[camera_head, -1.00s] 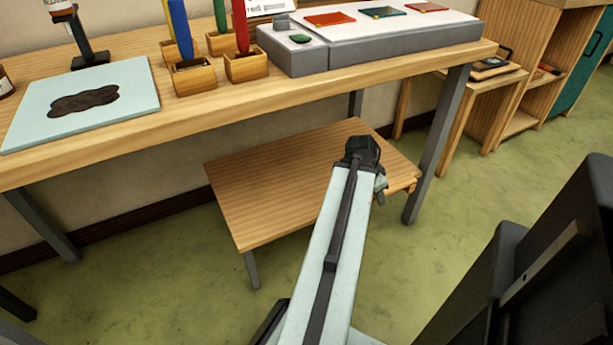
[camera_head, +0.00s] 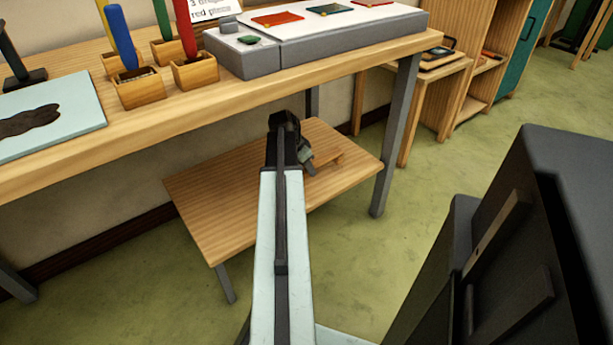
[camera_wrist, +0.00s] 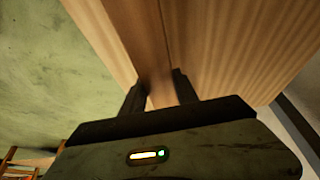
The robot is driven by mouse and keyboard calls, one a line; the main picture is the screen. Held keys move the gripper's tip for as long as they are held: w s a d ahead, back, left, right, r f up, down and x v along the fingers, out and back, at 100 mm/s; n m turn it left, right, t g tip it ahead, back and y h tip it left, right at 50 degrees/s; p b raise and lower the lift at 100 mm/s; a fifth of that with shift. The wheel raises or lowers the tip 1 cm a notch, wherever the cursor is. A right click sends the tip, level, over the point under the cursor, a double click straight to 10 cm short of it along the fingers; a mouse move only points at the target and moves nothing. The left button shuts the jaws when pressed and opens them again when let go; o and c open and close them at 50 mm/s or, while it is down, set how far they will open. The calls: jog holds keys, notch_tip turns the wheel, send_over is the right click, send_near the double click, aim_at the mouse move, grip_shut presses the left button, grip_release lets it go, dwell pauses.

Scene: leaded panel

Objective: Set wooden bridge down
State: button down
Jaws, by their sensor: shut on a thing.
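My gripper (camera_head: 307,163) is over the low wooden table under the workbench. In the wrist view my gripper (camera_wrist: 159,88) has its two dark fingers on either side of a piece of wood, the wooden bridge (camera_wrist: 157,92). A small end of the wooden bridge (camera_head: 337,158) shows beyond my gripper in the head view; the rest is hidden. The low table's top (camera_head: 225,205) is bare around it. I cannot tell whether the bridge touches the tabletop, as both have the same wood colour.
The workbench (camera_head: 150,122) overhangs the low table's back, with a grey leg (camera_head: 397,130) at right. On it stand wooden holders (camera_head: 138,88) with coloured tools, a pale mat (camera_head: 85,105) and a grey platform (camera_head: 330,45). Green floor (camera_head: 130,290) is clear in front.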

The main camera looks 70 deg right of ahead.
notch_tip(320, 180, down, 4)
jog(key=b, duration=0.4)
jog(key=shift+r, duration=0.25)
jog(key=shift+f, duration=0.2)
jog(key=c, duration=0.9)
grip_release()
jog(key=shift+r, duration=0.1)
jog(key=p+v, duration=1.1)
jog(key=shift+s+r, duration=0.15)
jog(key=shift+r, duration=0.15)
jog(key=shift+a+r+p, duration=0.25)
jog(key=shift+r+p, duration=0.15)
jog(key=shift+f, duration=0.15)
